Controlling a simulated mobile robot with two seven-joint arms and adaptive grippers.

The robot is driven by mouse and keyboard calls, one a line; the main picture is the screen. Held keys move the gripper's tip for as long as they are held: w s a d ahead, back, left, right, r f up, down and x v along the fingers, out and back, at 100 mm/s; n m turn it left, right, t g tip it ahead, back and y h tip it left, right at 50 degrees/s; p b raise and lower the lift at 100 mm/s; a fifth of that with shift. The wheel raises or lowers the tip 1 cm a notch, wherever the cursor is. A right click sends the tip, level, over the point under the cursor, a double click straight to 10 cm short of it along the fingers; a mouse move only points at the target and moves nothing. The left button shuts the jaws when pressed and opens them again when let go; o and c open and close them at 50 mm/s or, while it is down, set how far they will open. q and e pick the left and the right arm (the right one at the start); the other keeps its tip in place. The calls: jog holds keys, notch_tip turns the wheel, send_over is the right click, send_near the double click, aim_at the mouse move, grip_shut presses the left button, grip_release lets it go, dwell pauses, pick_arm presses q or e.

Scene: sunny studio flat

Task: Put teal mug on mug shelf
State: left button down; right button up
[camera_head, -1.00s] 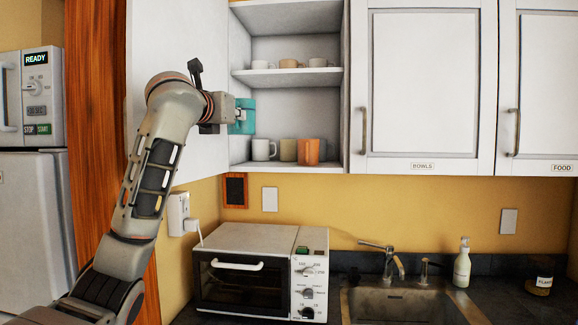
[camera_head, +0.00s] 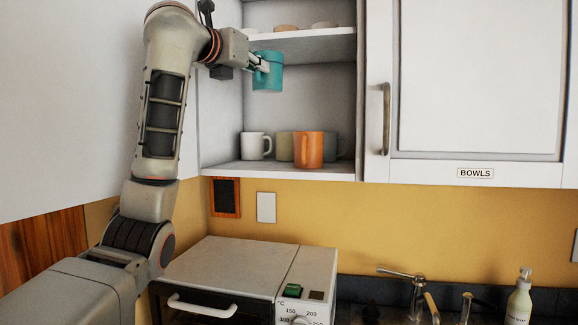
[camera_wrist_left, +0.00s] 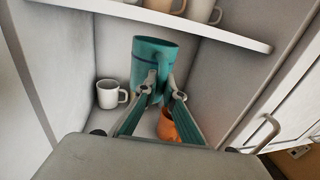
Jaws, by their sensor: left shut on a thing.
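The teal mug (camera_head: 268,72) is held upright in my left gripper (camera_head: 257,65), in the upper part of the lower compartment of the open cabinet. It also shows in the left wrist view (camera_wrist_left: 152,62), where the two fingers (camera_wrist_left: 166,92) close on its handle side. The mug shelf (camera_head: 225,170), the cabinet's bottom board, lies well below the mug. On it stand a white mug (camera_head: 252,146), an olive mug (camera_head: 284,146) and an orange mug (camera_head: 309,150). A dark grey mug (camera_head: 331,146) is partly hidden behind the orange one. My right gripper is not in view.
An upper shelf (camera_head: 300,46) with several cups is close above the teal mug. The shut BOWLS door (camera_head: 480,80) borders the cabinet at right. A toaster oven (camera_head: 240,270) stands on the counter below. Shelf space in front of the white mug looks free.

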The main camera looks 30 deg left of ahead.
pick_arm(q)
jog(key=shift+f, duration=0.3)
notch_tip(320, 180, down, 19)
dwell(0.3)
jog(key=shift+s+f, duration=0.1)
jog(key=shift+f, duration=0.05)
jog(key=c, duration=2.3)
grip_release()
jog(key=shift+c, duration=0.2)
jog(key=shift+o, duration=0.9)
jog(key=s, duration=1.2)
jog(key=shift+d+b, duration=0.25)
jog(key=shift+b, duration=0.1)
